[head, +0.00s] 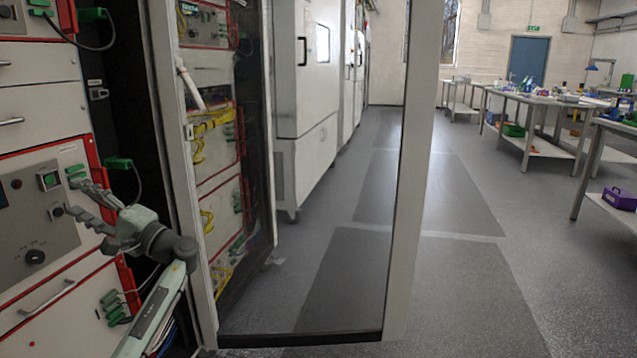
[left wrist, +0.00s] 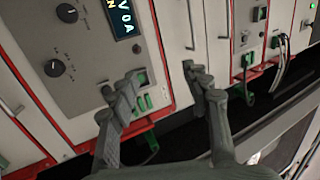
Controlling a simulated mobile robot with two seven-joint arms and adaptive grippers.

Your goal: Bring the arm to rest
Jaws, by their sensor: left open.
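My left gripper (head: 88,205) is in front of the battery cycler's panel at the left of the head view, with its fingers spread and nothing between them. In the left wrist view the gripper (left wrist: 165,95) is also open. One finger lies over the panel near a green-lit switch and green terminals; I cannot tell whether it touches. The cycler panel (head: 28,215) is grey with a red frame, a black knob (head: 35,257) and green connectors. A lit display (left wrist: 122,15) shows in the wrist view. My right gripper is not in view.
A glass cabinet door (head: 409,190) stands open beside my arm, with its frame close to the wrist. Green plugs with dark cables (head: 118,163) hang from the panel. White cabinets (head: 302,100) stand behind the glass. The floor (head: 480,290) at right is clear; workbenches (head: 530,100) stand beyond.

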